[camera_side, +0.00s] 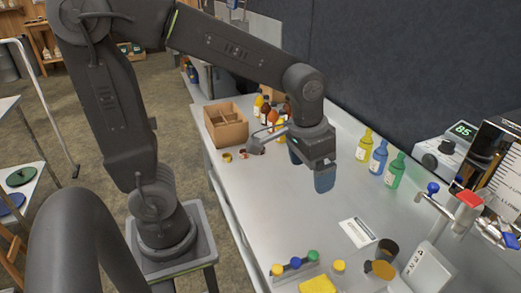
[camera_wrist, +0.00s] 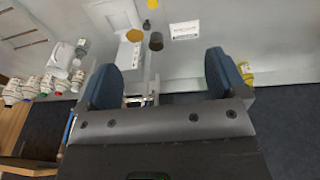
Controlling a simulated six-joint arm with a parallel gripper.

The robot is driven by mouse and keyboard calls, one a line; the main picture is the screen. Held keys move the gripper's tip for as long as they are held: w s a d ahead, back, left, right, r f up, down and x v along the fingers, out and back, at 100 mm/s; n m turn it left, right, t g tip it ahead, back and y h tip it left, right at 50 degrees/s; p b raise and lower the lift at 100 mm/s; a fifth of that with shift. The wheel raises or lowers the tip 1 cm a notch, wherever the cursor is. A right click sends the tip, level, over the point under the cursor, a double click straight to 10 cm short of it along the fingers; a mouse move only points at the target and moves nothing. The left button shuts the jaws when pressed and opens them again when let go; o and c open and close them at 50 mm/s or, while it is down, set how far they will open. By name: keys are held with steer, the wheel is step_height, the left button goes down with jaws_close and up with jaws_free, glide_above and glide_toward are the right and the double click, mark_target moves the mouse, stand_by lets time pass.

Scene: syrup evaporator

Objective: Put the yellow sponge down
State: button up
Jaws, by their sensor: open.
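The yellow sponge (camera_side: 318,285) lies at the bottom edge of the side view, partly cut off, on the grey metal bench (camera_side: 285,215). It is in front of a row of yellow, blue and green caps (camera_side: 295,263). My gripper (camera_side: 324,180) is above the middle of the bench, apart from the sponge, with its blue fingers pointing down. In the wrist view my gripper (camera_wrist: 163,78) has its two blue fingers wide apart with nothing between them. I cannot make out the sponge in the wrist view.
Yellow, blue and green bottles (camera_side: 379,157) stand along the back wall. A white card (camera_side: 357,232), a dark cup (camera_side: 387,250) and an ochre disc (camera_side: 382,270) are near the front. A cardboard box (camera_side: 226,127) and brown bottles are at the far end. Mid-bench is clear.

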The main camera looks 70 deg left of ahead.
steer(key=s+a+r+t, duration=0.3)
steer(key=s+r, duration=0.1)
steer(key=s, duration=0.5)
steer(key=shift+s+a+r+t+y, duration=0.2)
steer(key=shift+t+y, duration=0.1)
steer(key=shift+t, duration=0.1)
steer(key=shift+o, duration=0.4)
stand_by(0.5)
steer(key=shift+w, duration=0.1)
